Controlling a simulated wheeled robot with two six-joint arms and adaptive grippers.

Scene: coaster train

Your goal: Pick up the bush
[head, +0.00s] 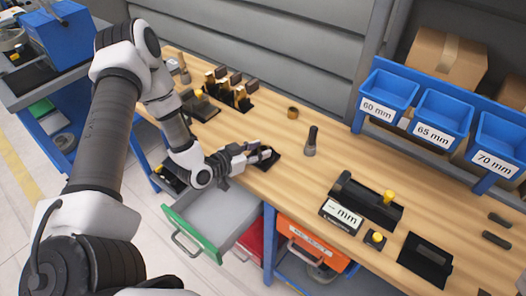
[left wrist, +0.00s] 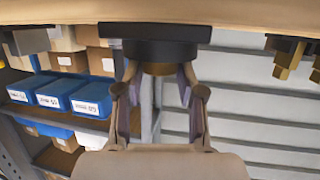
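My left gripper (head: 262,154) is low over the near edge of the bench, at a small black stand (head: 274,164). In the left wrist view its fingers (left wrist: 159,72) lie on either side of a brownish round part, likely the bush (left wrist: 160,69). This part adjoins a wider black round piece (left wrist: 160,50) of the stand. The fingers hide its sides, so I cannot tell whether they touch it. In the head view the gripper mostly hides this part. A loose brass-coloured ring (head: 293,113) stands farther back on the bench. My right gripper is not in view.
A dark-handled tool (head: 311,141) stands right of the gripper. A black fixture (head: 366,203) with a "mm" display is farther right. Blue bins (head: 388,101) line the back right. An open green-fronted drawer (head: 189,231) juts out below my left arm. Bare wood lies around the ring.

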